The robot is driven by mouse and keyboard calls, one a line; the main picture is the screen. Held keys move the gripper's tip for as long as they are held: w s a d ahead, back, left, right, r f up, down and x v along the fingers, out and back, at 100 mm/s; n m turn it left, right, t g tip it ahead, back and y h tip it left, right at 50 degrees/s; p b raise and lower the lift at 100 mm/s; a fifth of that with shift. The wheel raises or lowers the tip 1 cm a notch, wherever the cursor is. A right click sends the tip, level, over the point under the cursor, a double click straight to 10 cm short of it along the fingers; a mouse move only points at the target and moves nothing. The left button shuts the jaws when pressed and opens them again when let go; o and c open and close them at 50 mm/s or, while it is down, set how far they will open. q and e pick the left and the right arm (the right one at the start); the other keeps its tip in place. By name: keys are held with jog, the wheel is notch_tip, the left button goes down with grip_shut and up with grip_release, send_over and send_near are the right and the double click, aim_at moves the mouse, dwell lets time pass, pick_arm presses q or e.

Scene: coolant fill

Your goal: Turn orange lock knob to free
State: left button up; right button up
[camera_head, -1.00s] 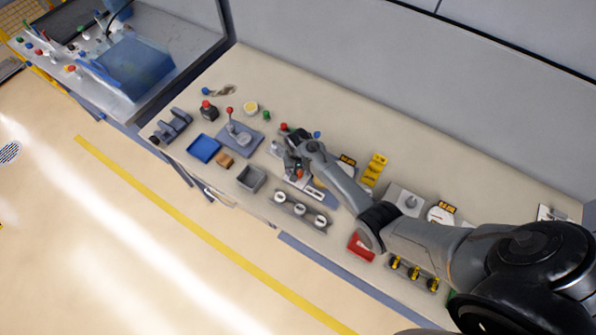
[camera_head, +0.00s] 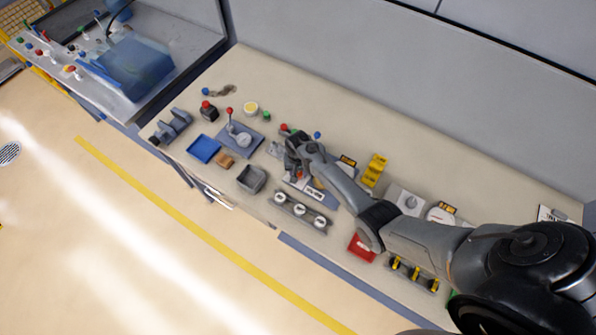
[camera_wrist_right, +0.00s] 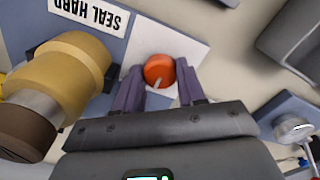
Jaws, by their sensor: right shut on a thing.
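The orange lock knob (camera_wrist_right: 158,71) is a round knob with a pale pointer mark, on a white plate (camera_wrist_right: 178,40) in the right wrist view. My right gripper (camera_wrist_right: 160,84) is shut on the knob, one purple-grey finger on each side. In the head view my right gripper (camera_head: 293,152) reaches down over the bench and mostly hides the knob. A blue-grey board with a "SEAL HARD" label (camera_wrist_right: 88,14) lies beside the white plate. My left gripper is not in view.
A tan and brown cylindrical fitting (camera_wrist_right: 62,72) stands close to the left finger in the wrist view. A grey bin (camera_head: 252,179), a blue tray (camera_head: 204,148) and a three-dial block (camera_head: 299,210) are nearby. The bench back is fairly clear.

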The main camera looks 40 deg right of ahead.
jog(key=n+p, duration=0.1)
jog(key=n, duration=0.2)
jog(key=shift+r+n+p, duration=0.1)
jog(key=shift+n+p, duration=0.25)
jog(key=shift+n, duration=0.05)
jog(key=n+p, duration=0.1)
jog(key=n, duration=0.3)
jog(key=shift+d+n, duration=0.1)
jog(key=shift+n, duration=0.2)
jog(key=n, duration=0.4)
jog(key=shift+n, duration=0.3)
jog(key=n, duration=0.4)
jog(key=shift+n, duration=0.4)
jog(key=o, duration=1.1)
jog(key=shift+c, duration=0.2)
